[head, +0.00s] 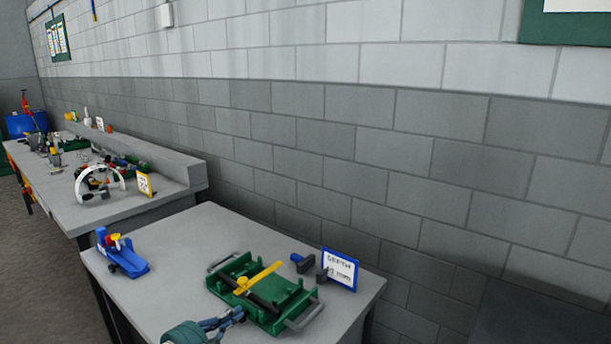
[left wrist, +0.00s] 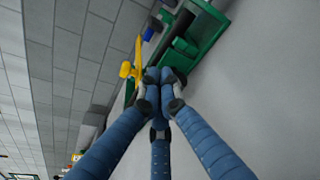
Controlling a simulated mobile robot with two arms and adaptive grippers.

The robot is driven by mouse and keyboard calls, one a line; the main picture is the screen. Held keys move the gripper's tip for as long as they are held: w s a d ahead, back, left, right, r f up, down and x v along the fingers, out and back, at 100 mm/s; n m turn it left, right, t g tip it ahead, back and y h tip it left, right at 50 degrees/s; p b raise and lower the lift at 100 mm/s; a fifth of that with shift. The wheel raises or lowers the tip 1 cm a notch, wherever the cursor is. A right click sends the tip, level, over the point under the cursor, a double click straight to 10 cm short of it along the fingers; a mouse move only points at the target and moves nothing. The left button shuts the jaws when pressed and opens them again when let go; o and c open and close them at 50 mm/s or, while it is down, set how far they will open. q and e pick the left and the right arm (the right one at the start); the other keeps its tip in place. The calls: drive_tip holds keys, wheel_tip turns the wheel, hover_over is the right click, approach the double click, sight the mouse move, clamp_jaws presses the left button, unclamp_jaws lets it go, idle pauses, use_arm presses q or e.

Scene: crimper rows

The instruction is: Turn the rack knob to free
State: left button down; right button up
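A green rack (head: 290,303) with grey end handles lies on the near grey table in the head view. A dark bar crosses it, and a yellow lever-like knob (head: 262,276) sits on top, slanting up to the right. My left gripper (head: 238,315) is at the rack's near left edge, short of the yellow knob; I cannot tell whether it touches the rack. In the left wrist view its blue fingers converge with their dark tips together (left wrist: 161,76), with nothing visible between them. The green rack (left wrist: 207,35) and yellow knob (left wrist: 138,52) lie beyond the tips. My right gripper is out of view.
A blue tool (head: 122,255) with red and yellow parts stands at the table's left. A blue-framed sign (head: 340,269) and a dark-and-blue piece (head: 302,262) are behind the rack. A second bench (head: 120,210) with several items runs along the wall.

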use_arm(q)
drive_tip(key=shift+d+r+p, duration=0.1)
drive_tip(key=shift+r+p, duration=0.25)
drive_tip(key=shift+p, duration=0.05)
drive_tip(key=shift+s+a+f, duration=0.1)
drive_tip(key=shift+s+a, duration=0.2)
drive_tip(key=shift+s, duration=0.05)
drive_tip(key=s+a+b, duration=0.1)
drive_tip(key=s+a, duration=0.1)
drive_tip(key=s, duration=0.1)
drive_tip(key=shift+s+a, duration=0.15)
drive_tip(key=shift+a, duration=0.25)
drive_tip(key=shift+s+a, duration=0.3)
drive_tip(key=shift+s, duration=0.1)
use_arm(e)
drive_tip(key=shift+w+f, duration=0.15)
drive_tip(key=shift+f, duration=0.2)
use_arm(q)
drive_tip(key=shift+d, duration=0.1)
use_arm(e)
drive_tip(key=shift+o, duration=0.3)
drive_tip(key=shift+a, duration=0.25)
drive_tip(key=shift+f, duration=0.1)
